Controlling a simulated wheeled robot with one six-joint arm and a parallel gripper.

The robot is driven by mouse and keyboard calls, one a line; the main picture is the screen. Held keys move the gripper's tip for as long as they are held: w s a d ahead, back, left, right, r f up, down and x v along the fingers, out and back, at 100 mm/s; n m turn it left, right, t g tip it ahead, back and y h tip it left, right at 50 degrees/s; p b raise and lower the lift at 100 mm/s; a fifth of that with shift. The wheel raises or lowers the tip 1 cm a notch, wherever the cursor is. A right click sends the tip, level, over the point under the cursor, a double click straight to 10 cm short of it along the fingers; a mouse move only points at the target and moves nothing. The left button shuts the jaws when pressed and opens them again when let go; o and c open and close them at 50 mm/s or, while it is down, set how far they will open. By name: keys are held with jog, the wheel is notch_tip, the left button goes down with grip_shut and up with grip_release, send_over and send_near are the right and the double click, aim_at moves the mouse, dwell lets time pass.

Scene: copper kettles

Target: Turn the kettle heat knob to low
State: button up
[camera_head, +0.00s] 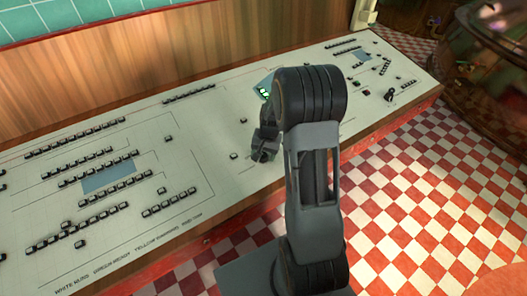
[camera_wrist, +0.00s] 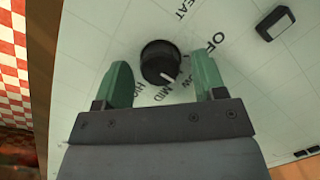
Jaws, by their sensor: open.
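The black round heat knob (camera_wrist: 160,62) sits on the pale panel in the wrist view. Around it are printed the labels OFF, LOW, MID and HIGH, with part of HEAT above. Its white pointer mark faces down and right, near the gap between LOW and MID. My gripper (camera_wrist: 163,78) is open, with one green finger on the left of the knob and one on the right; clear gaps show on both sides. In the head view my gripper (camera_head: 264,146) is over the panel, partly behind my arm, and I cannot make out the knob there.
The long control panel (camera_head: 225,105) carries several rows of small black buttons. One black button (camera_wrist: 275,23) lies up and right of the knob. A dark lever-like control (camera_head: 390,96) stands at the panel's far right. A red and white checkered floor (camera_head: 420,200) lies in front.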

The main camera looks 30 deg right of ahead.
notch_tip(320, 180, up, 14)
jog(key=d, duration=0.2)
jog(key=shift+s+f, duration=0.15)
jog(key=shift+s, duration=0.15)
dwell(0.5)
jog(key=s+a+r+n+t+h, duration=0.1)
jog(key=s+a+r+n+t, duration=0.2)
jog(key=s+a+n, duration=0.4)
jog(key=shift+s+a+r+n+h, duration=0.5)
jog(key=shift+s+a, duration=1.85)
jog(key=shift+s, duration=1.85)
jog(key=shift+r, duration=0.1)
